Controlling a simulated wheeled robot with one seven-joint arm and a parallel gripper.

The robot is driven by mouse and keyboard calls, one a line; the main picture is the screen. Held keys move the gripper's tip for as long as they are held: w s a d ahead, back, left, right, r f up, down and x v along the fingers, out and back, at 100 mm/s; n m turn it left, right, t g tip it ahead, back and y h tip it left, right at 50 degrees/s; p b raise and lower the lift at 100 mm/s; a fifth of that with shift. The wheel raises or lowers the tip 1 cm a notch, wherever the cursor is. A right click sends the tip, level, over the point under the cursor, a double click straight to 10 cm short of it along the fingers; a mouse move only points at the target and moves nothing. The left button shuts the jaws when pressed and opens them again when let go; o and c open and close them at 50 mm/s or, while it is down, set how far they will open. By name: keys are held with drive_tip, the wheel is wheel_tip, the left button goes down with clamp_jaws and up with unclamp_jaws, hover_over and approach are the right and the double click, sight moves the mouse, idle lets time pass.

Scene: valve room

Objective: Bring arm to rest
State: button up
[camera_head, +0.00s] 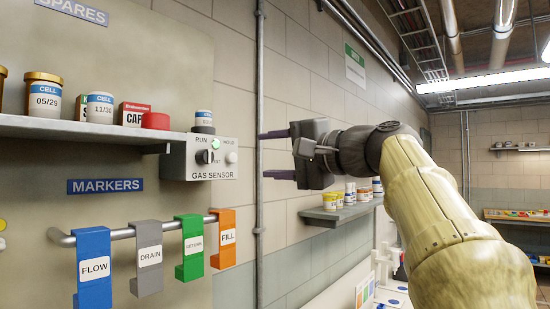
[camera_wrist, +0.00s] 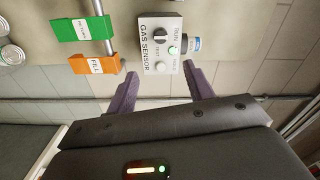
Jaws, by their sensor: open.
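My gripper (camera_head: 277,155) is raised beside the wall, to the right of the gas sensor box (camera_head: 201,157), with its fingers pointing left toward the box. The two purple fingers are apart and nothing is between them. In the wrist view my gripper (camera_wrist: 161,83) also shows empty, and the gas sensor box (camera_wrist: 160,50) lies just beyond the fingertips. The box has a black knob (camera_head: 204,156), a lit green light (camera_head: 215,144) and a pale button (camera_head: 231,157). A gap shows between the fingertips and the box in the head view.
A shelf (camera_head: 70,130) with cell jars and boxes is at left. Below it a rail (camera_head: 120,233) carries blue, grey, green and orange markers. A vertical conduit (camera_head: 259,90) runs between box and gripper. A small shelf (camera_head: 338,214) with jars is behind my gripper.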

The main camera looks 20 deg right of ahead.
drive_tip(key=shift+f, duration=0.1)
drive_tip(key=w+d+f+m+g+h, duration=0.1)
drive_tip(key=w+f+h, duration=0.15)
drive_tip(key=f, duration=0.55)
drive_tip(key=w+d+f+m+g+h, duration=0.15)
drive_tip(key=w+f, duration=0.25)
drive_tip(key=f, duration=0.5)
wheel_tip(320, 180, down, 20)
drive_tip(key=s+a+n+g+h, duration=0.1)
drive_tip(key=s+n+g+h, duration=0.1)
drive_tip(key=g+h, duration=0.15)
drive_tip(key=s+a+f+n+g+h, duration=0.1)
drive_tip(key=s+f+n+g+h, duration=0.2)
drive_tip(key=s+f, duration=0.75)
drive_tip(key=s+a+f+n+g, duration=0.1)
drive_tip(key=s+f+n+g, duration=0.2)
drive_tip(key=s+f+n, duration=0.75)
wheel_tip(320, 180, up, 9)
drive_tip(key=w+m+p, duration=0.2)
drive_tip(key=m+p, duration=0.2)
drive_tip(key=p, duration=0.8)
drive_tip(key=shift+m+p, duration=0.3)
drive_tip(key=shift+p, duration=0.05)
drive_tip(key=shift+d+f, duration=0.1)
